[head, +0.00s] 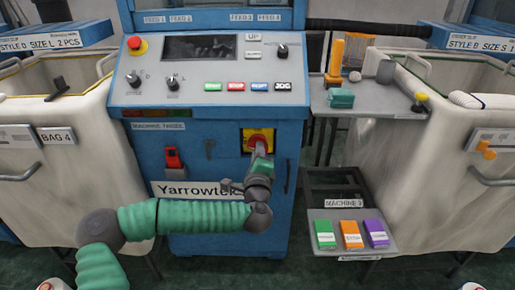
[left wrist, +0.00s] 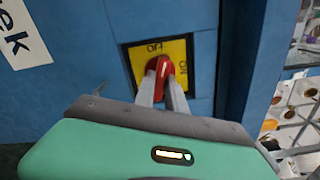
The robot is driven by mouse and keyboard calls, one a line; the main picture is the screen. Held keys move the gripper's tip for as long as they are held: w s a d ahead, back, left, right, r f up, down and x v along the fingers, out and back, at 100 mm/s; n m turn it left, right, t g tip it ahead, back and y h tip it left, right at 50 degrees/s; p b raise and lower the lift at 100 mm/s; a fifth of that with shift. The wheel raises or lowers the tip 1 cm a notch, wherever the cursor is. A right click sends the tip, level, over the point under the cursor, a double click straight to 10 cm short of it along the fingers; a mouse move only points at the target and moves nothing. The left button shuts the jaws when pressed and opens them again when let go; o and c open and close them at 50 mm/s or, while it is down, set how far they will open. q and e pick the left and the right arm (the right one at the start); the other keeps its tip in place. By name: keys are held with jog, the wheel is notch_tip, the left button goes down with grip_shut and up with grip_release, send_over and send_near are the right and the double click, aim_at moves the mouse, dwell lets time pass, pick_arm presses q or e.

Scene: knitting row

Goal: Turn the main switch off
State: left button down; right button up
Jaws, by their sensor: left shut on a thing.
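The main switch is a red rotary knob (head: 257,138) on a yellow plate, on the blue machine front below the control panel. In the left wrist view the red knob (left wrist: 162,67) sits upright with a slight lean to the right. Lettering that looks like OFF is above it and more lettering is at its right. My left gripper (head: 259,149) comes from below, its two fingers (left wrist: 161,80) shut on the knob's sides. My right gripper is not in view.
The control panel (head: 210,70) with an emergency button (head: 134,43) is above. A red lever (head: 173,159) is left of the switch. A side shelf (head: 375,105) and a tray with coloured blocks (head: 351,249) are at the right. White bins (head: 45,170) flank the machine.

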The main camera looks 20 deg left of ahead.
pick_arm(q)
jog(key=shift+f+n+b, duration=0.15)
jog(key=shift+n+b, duration=0.85)
jog(key=shift+b, duration=0.3)
jog(key=shift+f+n+b, duration=0.15)
jog(key=shift+n+b, duration=0.85)
jog(key=shift+b, duration=0.25)
jog(key=c, duration=1.6)
grip_release()
jog(key=shift+w+a, duration=0.1)
jog(key=shift+c, duration=0.2)
jog(key=shift+r, duration=0.15)
jog(key=b+v, duration=0.1)
jog(key=v, duration=0.5)
jog(key=shift+r, duration=0.1)
